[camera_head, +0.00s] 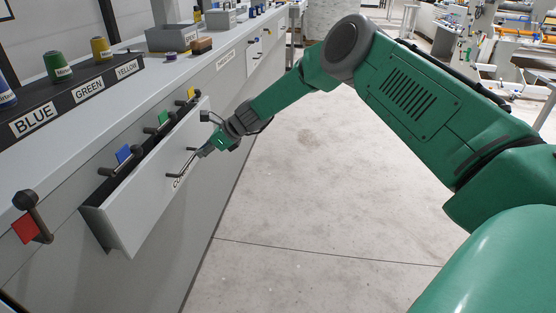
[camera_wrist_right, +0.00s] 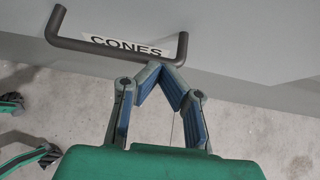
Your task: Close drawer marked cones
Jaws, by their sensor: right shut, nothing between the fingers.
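The cones drawer (camera_head: 150,190) is a light grey drawer in the long cabinet on the left, and it stands pulled out. Its dark bar handle (camera_head: 184,165) is on the front, above a label partly hidden in the head view. The right wrist view shows the handle (camera_wrist_right: 120,57) and the label reading CONES (camera_wrist_right: 126,46). My right gripper (camera_head: 205,151) is at the drawer front beside the handle. In the wrist view its fingertips (camera_wrist_right: 161,68) meet just below the handle's right part, with nothing between them; whether they touch the handle I cannot tell. My left gripper is out of view.
Levers with red (camera_head: 26,229), blue (camera_head: 123,153), green and yellow tags line the cabinet face. Thread cones stand on a rack labelled BLUE, GREEN, YELLOW (camera_head: 88,89). A grey bin (camera_head: 172,38) is farther along the top. The concrete floor (camera_head: 300,190) beside the cabinet is clear.

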